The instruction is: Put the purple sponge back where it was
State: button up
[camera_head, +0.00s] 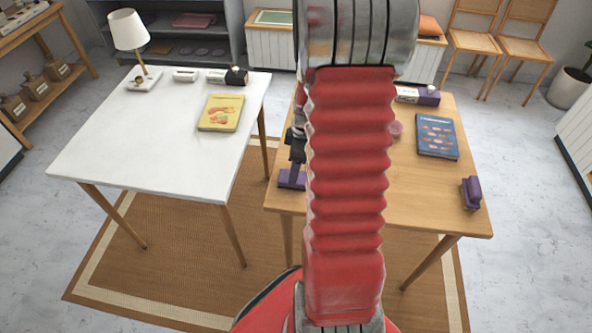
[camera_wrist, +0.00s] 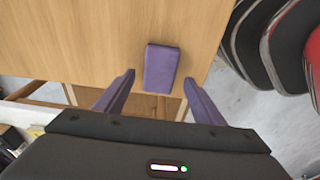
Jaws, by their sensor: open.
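The purple sponge (camera_wrist: 161,68) is a small block near the front left corner of the wooden table (camera_head: 440,222). In the wrist view it lies ahead of and partly between my two purple fingertips (camera_wrist: 158,78), with a gap on each side. My gripper is open and empty. In the head view my gripper (camera_head: 297,150) hangs over the table's left side, partly hidden by my red arm. A flat purple patch (camera_head: 291,180) shows just below it; I cannot clearly separate sponge from fingertips there.
On the wooden table are a blue book (camera_head: 437,136), a pink cup (camera_head: 396,129), another purple object (camera_head: 471,192) at the right edge and a purple-and-white box (camera_head: 418,95) at the back. A white table (camera_head: 170,150) stands left with a yellow book (camera_head: 221,112) and lamp (camera_head: 130,35).

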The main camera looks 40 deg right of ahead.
notch_tip(320, 180, up, 8)
jog(key=s, duration=0.1)
jog(key=shift+d+r, duration=0.15)
jog(key=shift+d, duration=0.2)
dwell(0.5)
jog(key=a+r+m+t+h, duration=0.1)
jog(key=a+r+m, duration=0.2)
jog(key=a+r, duration=1)
jog(key=s+a+r+m+t, duration=0.1)
jog(key=s+a+r+m, duration=0.1)
jog(key=s+a, duration=0.2)
jog(key=s+a+r+m+t, duration=0.2)
jog(key=s+a, duration=0.2)
jog(key=a, duration=0.6)
jog(key=shift+s+a+r+m, duration=0.3)
jog(key=shift+s+a, duration=0.05)
jog(key=shift+s, duration=0.05)
